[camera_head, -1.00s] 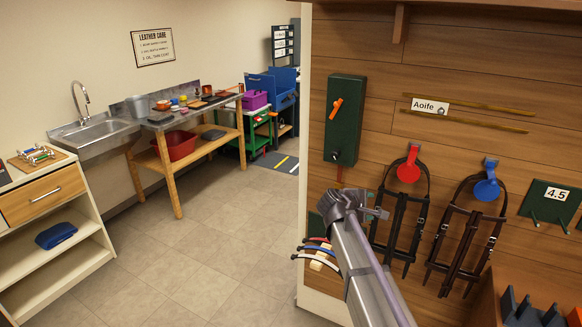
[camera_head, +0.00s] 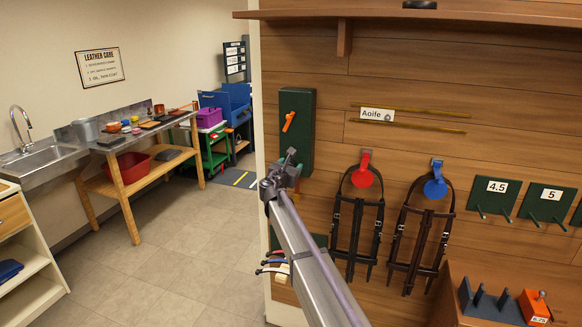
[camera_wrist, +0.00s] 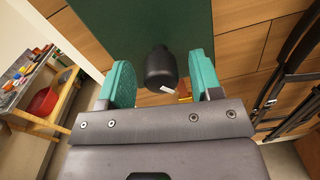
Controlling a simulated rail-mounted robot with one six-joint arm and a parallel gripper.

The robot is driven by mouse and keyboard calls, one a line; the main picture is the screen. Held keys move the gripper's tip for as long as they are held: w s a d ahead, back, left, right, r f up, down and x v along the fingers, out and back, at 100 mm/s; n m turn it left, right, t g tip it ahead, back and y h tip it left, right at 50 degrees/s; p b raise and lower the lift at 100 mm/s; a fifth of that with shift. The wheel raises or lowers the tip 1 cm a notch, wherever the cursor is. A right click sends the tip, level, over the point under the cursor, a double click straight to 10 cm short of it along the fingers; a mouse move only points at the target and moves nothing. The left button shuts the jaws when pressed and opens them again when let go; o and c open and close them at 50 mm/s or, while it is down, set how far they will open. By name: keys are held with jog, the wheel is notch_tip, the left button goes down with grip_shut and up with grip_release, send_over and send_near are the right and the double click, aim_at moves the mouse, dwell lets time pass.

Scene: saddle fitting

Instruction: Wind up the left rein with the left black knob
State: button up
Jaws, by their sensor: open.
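A dark green wall box (camera_head: 297,115) with an orange lever (camera_head: 288,121) is fixed to the wooden wall. A black knob (camera_wrist: 160,68) sticks out of its lower part, with a small white mark on it. In the head view my gripper (camera_head: 289,160) is at the lower part of the box and hides the knob. In the wrist view my open gripper (camera_wrist: 161,62) has one teal finger on each side of the knob, with gaps showing on both sides. I cannot make out which strap is the left rein.
Two dark bridles hang to the right, under a red hook (camera_head: 363,175) and a blue hook (camera_head: 436,185). A name plate reading Aoife (camera_head: 377,115) is above them. An orange block (camera_head: 534,305) stands at the lower right. The floor (camera_head: 170,270) to the left is clear.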

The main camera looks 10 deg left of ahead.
jog(key=shift+w+d, duration=0.15)
jog(key=shift+w, duration=0.4)
jog(key=shift+c, duration=0.2)
jog(key=c, duration=0.9)
jog(key=shift+m, duration=0.3)
